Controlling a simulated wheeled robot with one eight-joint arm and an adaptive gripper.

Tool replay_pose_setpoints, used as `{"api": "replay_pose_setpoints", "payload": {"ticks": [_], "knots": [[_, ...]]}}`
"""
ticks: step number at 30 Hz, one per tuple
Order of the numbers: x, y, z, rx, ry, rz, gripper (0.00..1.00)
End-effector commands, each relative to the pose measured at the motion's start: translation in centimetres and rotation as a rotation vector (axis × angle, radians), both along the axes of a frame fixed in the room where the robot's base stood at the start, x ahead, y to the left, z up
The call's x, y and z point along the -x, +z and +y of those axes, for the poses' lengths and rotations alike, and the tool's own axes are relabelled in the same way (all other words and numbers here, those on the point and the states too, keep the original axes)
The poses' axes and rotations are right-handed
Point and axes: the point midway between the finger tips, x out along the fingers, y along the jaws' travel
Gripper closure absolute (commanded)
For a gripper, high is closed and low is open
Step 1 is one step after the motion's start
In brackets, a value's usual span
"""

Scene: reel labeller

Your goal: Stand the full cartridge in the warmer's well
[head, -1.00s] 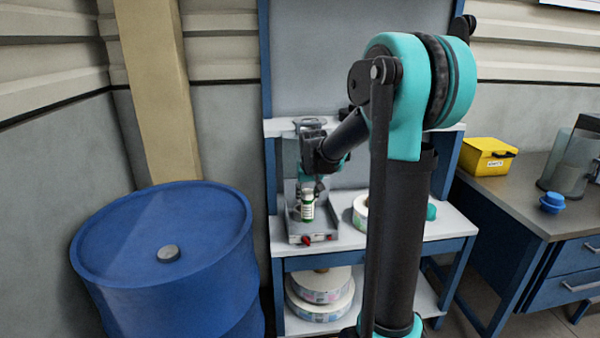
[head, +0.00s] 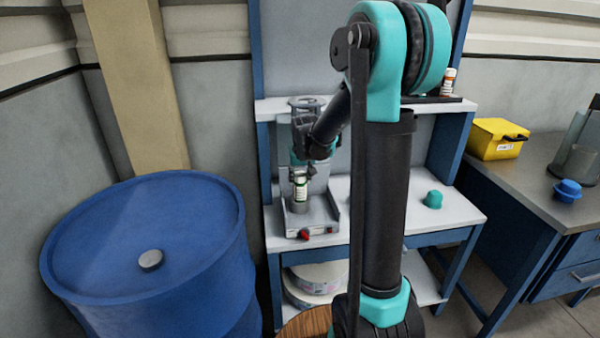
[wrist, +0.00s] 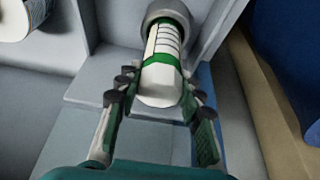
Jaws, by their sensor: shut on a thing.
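The cartridge (head: 300,186), white with green bands, is upright above the warmer (head: 322,222) in the head view. A grey cylindrical well (head: 299,207) is directly below it. In the wrist view the cartridge (wrist: 160,80) lies between my fingers, and its far end meets the round grey rim of the well (wrist: 168,10). How far it sits inside the rim, I cannot tell. My gripper (wrist: 160,88) is shut on the cartridge's near part; it also shows in the head view (head: 300,172), partly hidden by my arm.
The warmer stands on a white bench (head: 400,215) with a red knob at its front. A teal object (head: 433,199) sits to the right. An orange and white bottle (head: 448,80) stands on the upper shelf. A blue drum (head: 150,240) is close on the left.

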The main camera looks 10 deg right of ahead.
Motion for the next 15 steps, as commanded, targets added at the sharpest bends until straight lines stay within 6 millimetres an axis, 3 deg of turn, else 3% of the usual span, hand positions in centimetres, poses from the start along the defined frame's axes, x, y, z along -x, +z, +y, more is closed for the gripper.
{"api": "replay_pose_setpoints", "payload": {"ticks": [6,15], "knots": [[0.0,-1.5,0.0,0.000,0.000,0.000,0.99],[0.0,-1.9,0.0,0.000,0.000,0.000,0.99]]}}
